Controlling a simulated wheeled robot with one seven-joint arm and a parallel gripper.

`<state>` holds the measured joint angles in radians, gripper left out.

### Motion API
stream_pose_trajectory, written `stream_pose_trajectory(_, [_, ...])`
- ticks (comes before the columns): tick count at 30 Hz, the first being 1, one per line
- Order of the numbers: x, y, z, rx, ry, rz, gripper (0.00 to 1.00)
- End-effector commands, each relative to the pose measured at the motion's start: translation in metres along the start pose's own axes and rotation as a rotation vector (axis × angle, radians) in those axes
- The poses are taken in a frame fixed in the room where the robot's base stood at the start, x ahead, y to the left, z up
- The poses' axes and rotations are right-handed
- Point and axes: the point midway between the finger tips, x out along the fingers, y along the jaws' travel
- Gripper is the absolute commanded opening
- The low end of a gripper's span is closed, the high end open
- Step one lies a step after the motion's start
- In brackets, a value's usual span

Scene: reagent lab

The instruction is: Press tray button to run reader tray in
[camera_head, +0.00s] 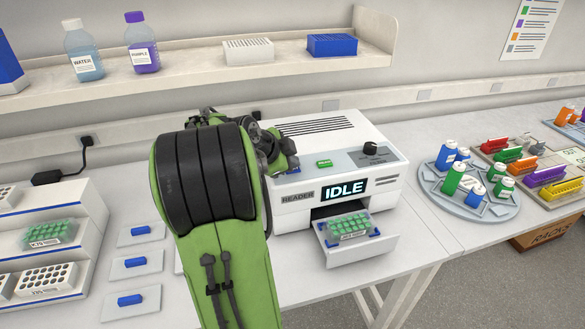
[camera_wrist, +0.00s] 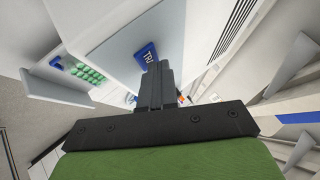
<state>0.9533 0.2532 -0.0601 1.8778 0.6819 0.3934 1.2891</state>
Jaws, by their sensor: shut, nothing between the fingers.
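The white reader (camera_head: 385,185) stands on the bench, its display (camera_head: 345,189) reading IDLE. Its tray (camera_head: 372,248) is out at the front and holds a rack of green-capped tubes (camera_head: 349,225). The green tubes also show at upper left in the wrist view (camera_wrist: 90,74). A blue tray button (camera_wrist: 144,55), its lettering partly covered, lies on the reader's top. My gripper (camera_wrist: 158,66) is shut and empty, its fingertips overlapping the button's right side in the wrist view. I cannot tell whether they touch it. In the head view my arm hides most of the gripper.
A green button (camera_head: 324,163) and black knob (camera_head: 370,148) sit on the reader's top. A shelf (camera_head: 190,76) with bottles runs behind. A round carousel (camera_head: 484,212) of bottles stands at right. A tube rack stand (camera_head: 90,225) and blue pieces on pads are at left.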

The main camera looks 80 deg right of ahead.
Motion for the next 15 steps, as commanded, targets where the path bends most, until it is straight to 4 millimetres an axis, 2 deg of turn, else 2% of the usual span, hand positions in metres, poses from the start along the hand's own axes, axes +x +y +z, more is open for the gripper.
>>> stream_pose_trajectory(7, [-0.0103,-0.0078,-0.007,0.0,-0.001,-0.001,0.0])
stream_pose_trajectory(15, [-0.0105,-0.0077,-0.0074,0.0,0.0,0.0,0.0])
